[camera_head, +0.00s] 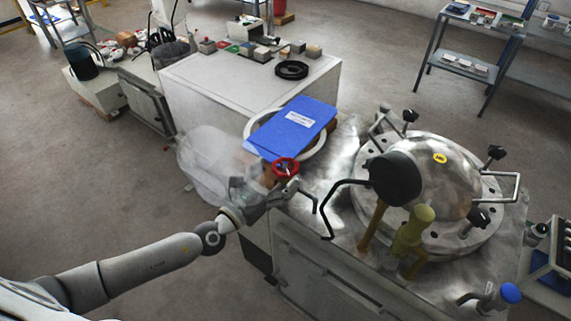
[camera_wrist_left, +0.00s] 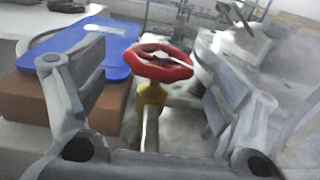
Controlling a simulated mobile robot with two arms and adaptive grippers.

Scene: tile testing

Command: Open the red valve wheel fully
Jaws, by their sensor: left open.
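The red valve wheel (camera_head: 285,167) sits at the left edge of the metal-topped bench, just in front of the blue folder. In the left wrist view the red wheel (camera_wrist_left: 159,62) stands on a yellow stem (camera_wrist_left: 152,95) above a pipe. My left gripper (camera_head: 283,190) is at the wheel, reaching in from the lower left. In the wrist view my left gripper (camera_wrist_left: 150,85) is open, one finger on each side of the wheel, with gaps visible on both sides. I cannot tell how far the wheel is turned. My right gripper does not show.
The blue folder (camera_head: 293,128) lies behind the wheel, and a brown block (camera_wrist_left: 25,102) is left of it in the wrist view. A black bent handle (camera_head: 338,200) and a large round metal vessel (camera_head: 440,185) stand to the right. Open floor lies at left.

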